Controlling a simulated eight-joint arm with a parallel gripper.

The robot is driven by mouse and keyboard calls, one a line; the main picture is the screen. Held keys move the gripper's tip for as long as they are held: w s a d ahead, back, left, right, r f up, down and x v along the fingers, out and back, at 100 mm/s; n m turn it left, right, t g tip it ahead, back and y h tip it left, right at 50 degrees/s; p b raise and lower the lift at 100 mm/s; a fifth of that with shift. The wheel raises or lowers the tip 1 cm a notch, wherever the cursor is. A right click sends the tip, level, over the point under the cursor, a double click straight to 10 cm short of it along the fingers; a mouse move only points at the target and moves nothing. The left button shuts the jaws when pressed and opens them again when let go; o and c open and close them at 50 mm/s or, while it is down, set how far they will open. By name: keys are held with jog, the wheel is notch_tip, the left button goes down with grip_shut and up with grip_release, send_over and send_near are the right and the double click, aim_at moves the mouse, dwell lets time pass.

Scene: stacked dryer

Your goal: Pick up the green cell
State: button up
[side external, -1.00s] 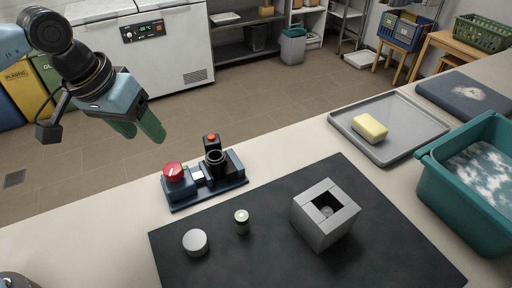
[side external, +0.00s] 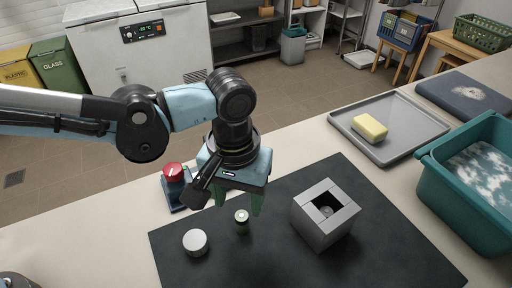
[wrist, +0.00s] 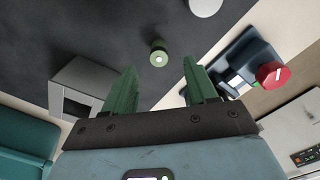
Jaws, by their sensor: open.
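The green cell (side external: 242,221) is a small upright cylinder with a pale top, standing on the dark mat (side external: 360,250). In the wrist view the cell (wrist: 159,54) shows ahead of the fingertips, roughly between them. My gripper (side external: 238,200) is open and empty, pointing down above and just behind the cell. In the wrist view its two green fingers (wrist: 160,75) are spread wide apart, and nothing is between them. The cell appears apart from both fingers.
A white round puck (side external: 195,242) stands left of the cell. A grey box with a square opening (side external: 325,228) stands to the right. A red-button device (side external: 173,172) is partly hidden behind my gripper. A tray (side external: 405,146) with a yellow block and a teal tub (side external: 435,190) lie farther right.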

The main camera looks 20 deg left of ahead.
aim_at(241, 216)
jog(key=shift+w+d+f, duration=0.1)
jog(key=shift+w+f, duration=0.05)
jog(key=shift+f, duration=3.5)
grip_shut()
